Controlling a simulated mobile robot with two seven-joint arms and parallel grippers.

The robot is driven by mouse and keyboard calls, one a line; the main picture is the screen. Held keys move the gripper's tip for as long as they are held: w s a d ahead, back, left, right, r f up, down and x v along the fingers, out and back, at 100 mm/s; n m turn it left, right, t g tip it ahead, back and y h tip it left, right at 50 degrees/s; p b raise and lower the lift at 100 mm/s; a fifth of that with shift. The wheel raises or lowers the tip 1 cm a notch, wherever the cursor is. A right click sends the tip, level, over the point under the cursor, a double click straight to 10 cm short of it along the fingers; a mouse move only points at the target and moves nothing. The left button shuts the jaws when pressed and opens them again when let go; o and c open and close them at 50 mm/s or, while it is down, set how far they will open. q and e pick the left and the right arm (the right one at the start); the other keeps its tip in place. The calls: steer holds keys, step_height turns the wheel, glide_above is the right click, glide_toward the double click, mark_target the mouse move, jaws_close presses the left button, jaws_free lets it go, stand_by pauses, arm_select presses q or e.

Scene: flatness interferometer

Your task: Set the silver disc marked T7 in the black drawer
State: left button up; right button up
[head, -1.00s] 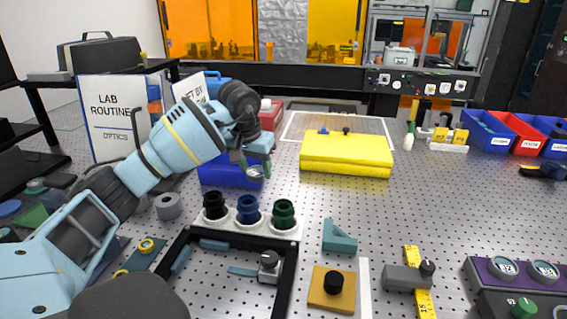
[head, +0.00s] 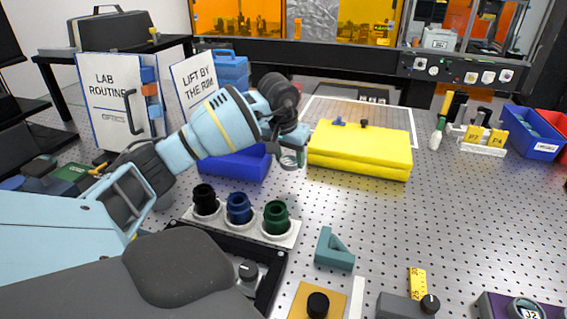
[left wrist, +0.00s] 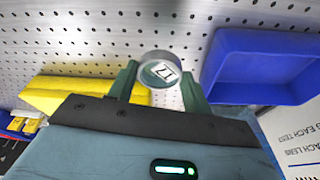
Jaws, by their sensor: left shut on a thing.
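My left gripper (head: 292,157) is shut on a small round silver disc, holding it above the perforated table between the blue bin and the yellow case. In the left wrist view the silver disc (left wrist: 160,73) sits upright between the green fingertips (left wrist: 158,86), its white label reading T7 upside down. In the head view the disc is small and partly hidden by the fingers. I cannot pick out a black drawer with certainty; a black frame (head: 268,291) at the front is partly covered by my arm. My right gripper is not in view.
A blue bin (head: 235,166) and a yellow case (head: 360,150) flank the gripper. Black, blue and green knobs stand on a white holder (head: 284,241). A teal bracket (head: 334,248) and purple holder (head: 490,307) are in front.

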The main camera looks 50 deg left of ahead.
mark_target(289, 185)
arm_select(q)
step_height(289, 185, down, 2)
steer(key=shift+f, duration=0.3)
step_height(289, 185, down, 4)
steer(key=shift+r, duration=0.25)
steer(key=shift+f, duration=0.15)
steer(key=o, duration=1)
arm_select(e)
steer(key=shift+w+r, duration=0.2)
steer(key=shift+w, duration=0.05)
